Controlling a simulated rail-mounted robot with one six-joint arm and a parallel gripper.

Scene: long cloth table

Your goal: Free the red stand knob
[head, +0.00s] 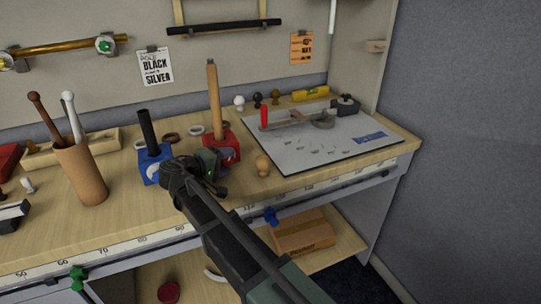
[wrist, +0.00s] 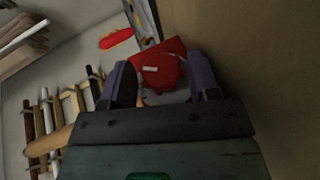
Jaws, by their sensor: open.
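The red stand (head: 228,144) holds an upright wooden post (head: 213,95) at the middle of the table. In the wrist view the red knob (wrist: 161,70) lies between the two fingers of my gripper (wrist: 161,82), with a red part of the stand (wrist: 172,46) behind it. My gripper is open around the knob; I cannot tell whether either finger touches it. In the head view my gripper (head: 220,166) is at the front of the red stand and hides the knob.
A blue stand (head: 151,166) with a black post is close on the left of my arm. A grey board (head: 350,140) with a red-handled tool lies at the right. A brown cup (head: 82,175) is at the left.

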